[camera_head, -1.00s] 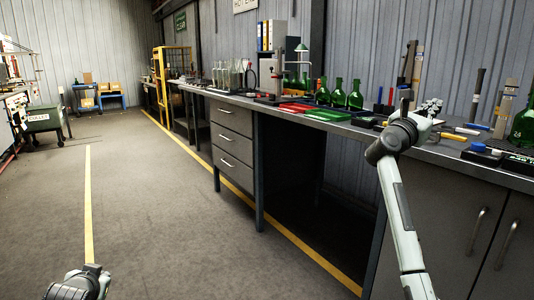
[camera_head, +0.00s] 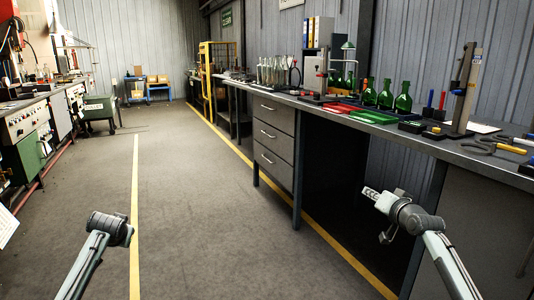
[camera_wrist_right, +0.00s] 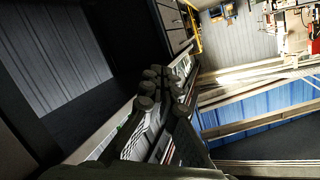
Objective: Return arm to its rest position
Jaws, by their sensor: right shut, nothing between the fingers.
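My right arm comes in from the lower right in the head view. Its gripper (camera_head: 371,193) is in the air in front of the bench, below the worktop level and apart from it. The gripper is shut and empty. In the right wrist view the dark fingers (camera_wrist_right: 160,88) are close together with nothing held. My left arm (camera_head: 103,235) shows at the lower left in the head view, over the floor. Its gripper cannot be seen there.
The bench (camera_head: 460,158) runs along the right, with green bottles (camera_head: 403,97), a red tray (camera_head: 343,109), a green tray (camera_head: 373,117) and an upright stand (camera_head: 465,90). Drawers (camera_head: 273,133) are below. The floor (camera_head: 195,210) in the middle is clear. Machines (camera_head: 30,125) line the left.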

